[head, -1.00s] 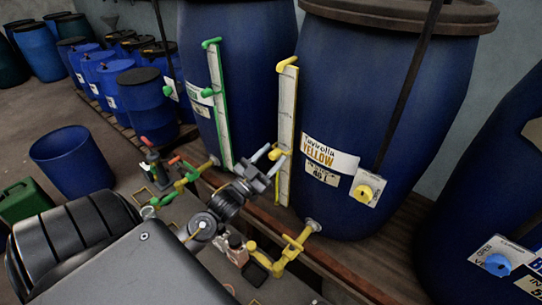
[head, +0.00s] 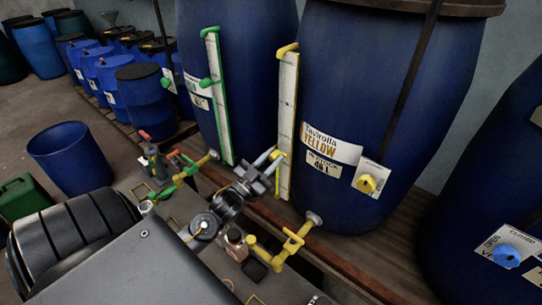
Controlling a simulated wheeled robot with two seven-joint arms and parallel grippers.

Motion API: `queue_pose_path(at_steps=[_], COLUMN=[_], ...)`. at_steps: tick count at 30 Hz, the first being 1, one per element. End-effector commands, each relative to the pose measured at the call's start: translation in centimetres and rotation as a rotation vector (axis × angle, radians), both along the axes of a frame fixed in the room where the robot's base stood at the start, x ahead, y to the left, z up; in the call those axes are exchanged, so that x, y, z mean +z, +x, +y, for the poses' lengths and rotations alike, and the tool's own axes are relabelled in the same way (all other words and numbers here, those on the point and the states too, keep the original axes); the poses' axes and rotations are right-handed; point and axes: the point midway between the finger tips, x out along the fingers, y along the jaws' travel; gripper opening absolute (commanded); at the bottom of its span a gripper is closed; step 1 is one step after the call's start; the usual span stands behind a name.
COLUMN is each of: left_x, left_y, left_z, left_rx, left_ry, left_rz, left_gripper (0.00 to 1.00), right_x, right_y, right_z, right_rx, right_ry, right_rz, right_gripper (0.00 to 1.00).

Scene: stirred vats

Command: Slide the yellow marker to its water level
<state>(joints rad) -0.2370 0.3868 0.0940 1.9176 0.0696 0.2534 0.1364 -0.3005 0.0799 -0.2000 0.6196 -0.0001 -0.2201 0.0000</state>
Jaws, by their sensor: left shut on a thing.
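The yellow vat (head: 385,90) is a tall blue barrel with a label (head: 331,143) reading "Tavirolla YELLOW". A white level scale with yellow edging (head: 287,105) stands upright at its left side. The yellow marker (head: 277,154) is low on this scale, well below the scale's top. My left gripper (head: 268,160) is at the marker and shut on it; the fingers partly hide it. The water inside the vat cannot be seen. My right gripper is not in view.
A green-edged scale (head: 219,100) with a green marker (head: 208,82) stands on the vat to the left. A yellow knob (head: 366,185) and a blue knob (head: 503,255) sit on valve plates. Yellow piping (head: 275,252) lies below the scale. An open blue tub (head: 70,158) stands on the floor at left.

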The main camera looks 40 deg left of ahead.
Motion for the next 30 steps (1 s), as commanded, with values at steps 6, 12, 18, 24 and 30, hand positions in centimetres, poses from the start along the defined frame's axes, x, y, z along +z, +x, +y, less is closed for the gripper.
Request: queue_pose_path(at_steps=[6,12,18,24,30], left_x=[-3.0,-2.8,-2.8,-2.8,-3.5], left_y=[0.0,0.0,0.0,0.0,-1.0], left_z=[0.0,0.0,0.0,0.0,0.1], left_rx=[-0.001,-0.001,-0.001,0.0,0.0], left_ry=[0.0,0.0,0.0,0.0,0.0], left_rz=[0.001,0.001,0.001,0.0,0.002], left_gripper=[0.0,0.0,0.46,0.46,0.46], right_x=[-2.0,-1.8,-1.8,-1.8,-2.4], right_y=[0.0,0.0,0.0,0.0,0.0], right_z=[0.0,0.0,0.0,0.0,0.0], right_rx=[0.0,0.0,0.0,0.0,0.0], right_ry=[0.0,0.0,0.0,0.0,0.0], right_rz=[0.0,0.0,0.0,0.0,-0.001], right_gripper=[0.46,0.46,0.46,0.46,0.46])
